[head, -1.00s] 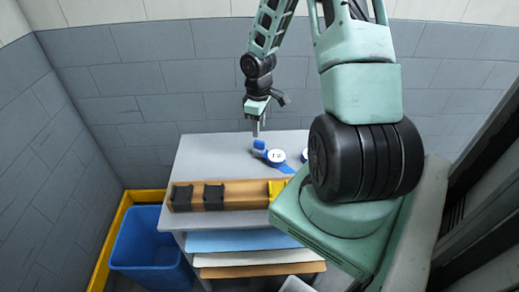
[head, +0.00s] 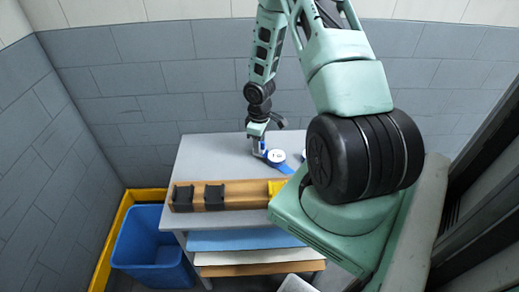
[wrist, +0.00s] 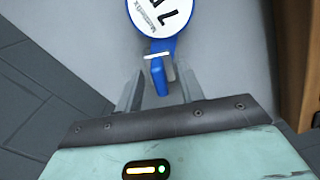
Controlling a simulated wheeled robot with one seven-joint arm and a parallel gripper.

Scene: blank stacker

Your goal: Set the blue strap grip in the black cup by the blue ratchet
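A blue strap grip (head: 263,146) with a round white disc marked "1" is on the grey table; in the wrist view its blue end (wrist: 158,78) shows below the disc (wrist: 160,15). My gripper (head: 259,148) is low over the table at this blue end. In the wrist view my gripper (wrist: 160,73) is open, one finger on each side of the blue end, with gaps visible. Two black cups, left (head: 182,198) and right (head: 214,197), sit on a wooden block at the front. I cannot make out which part is the blue ratchet.
The grey table (head: 205,155) is clear on its left. A yellow piece (head: 276,187) is on the wooden block (head: 243,195). Another blue-and-white item is mostly hidden behind my arm. A blue bin (head: 150,250) stands on the floor at left.

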